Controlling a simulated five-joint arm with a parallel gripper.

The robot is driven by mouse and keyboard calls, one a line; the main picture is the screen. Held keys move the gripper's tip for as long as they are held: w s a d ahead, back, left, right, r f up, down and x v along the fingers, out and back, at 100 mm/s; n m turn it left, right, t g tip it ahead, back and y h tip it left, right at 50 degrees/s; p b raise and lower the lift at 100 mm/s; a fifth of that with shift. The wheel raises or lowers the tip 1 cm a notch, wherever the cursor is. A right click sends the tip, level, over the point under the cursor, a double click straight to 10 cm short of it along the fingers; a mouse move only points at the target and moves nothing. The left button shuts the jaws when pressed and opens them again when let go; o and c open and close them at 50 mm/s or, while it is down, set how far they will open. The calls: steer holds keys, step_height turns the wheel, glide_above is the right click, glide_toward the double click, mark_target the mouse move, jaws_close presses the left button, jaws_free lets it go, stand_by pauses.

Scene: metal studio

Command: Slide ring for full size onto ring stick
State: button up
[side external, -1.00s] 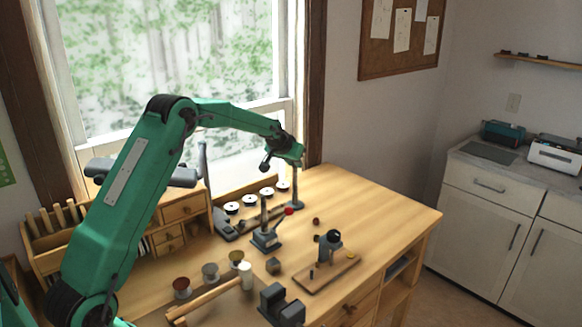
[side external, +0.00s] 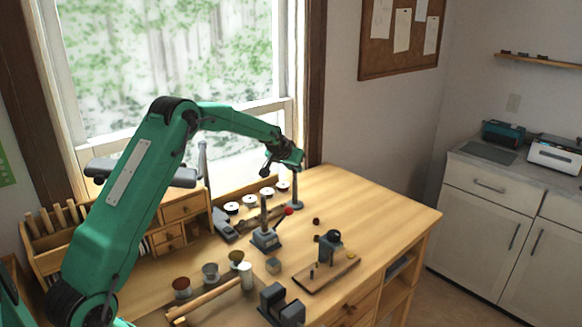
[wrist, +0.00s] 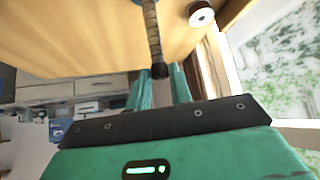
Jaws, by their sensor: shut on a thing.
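The ring stick (side external: 296,188) stands upright on a round base at the far side of the bench, near the window. In the wrist view the ring stick (wrist: 152,36) is a banded rod with a dark tip close to my fingers. My gripper (side external: 295,160) is at the top of the stick in the side view. In the wrist view its two teal fingers (wrist: 161,82) are close together around the tip area. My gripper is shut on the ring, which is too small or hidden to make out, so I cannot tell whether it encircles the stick.
Several round spools (side external: 250,201) line the back of the bench, left of the stick. A tool with a red knob (side external: 289,211) stands just in front of it. A wooden board (side external: 327,274) and a small vise (side external: 281,304) are nearer. The bench's right part is clear.

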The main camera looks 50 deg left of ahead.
steer(key=o, duration=1)
steer(key=shift+c, duration=0.2)
steer(key=shift+r, duration=0.15)
steer(key=v, duration=0.7)
steer(key=shift+s, duration=0.25)
steer(key=shift+r, duration=0.1)
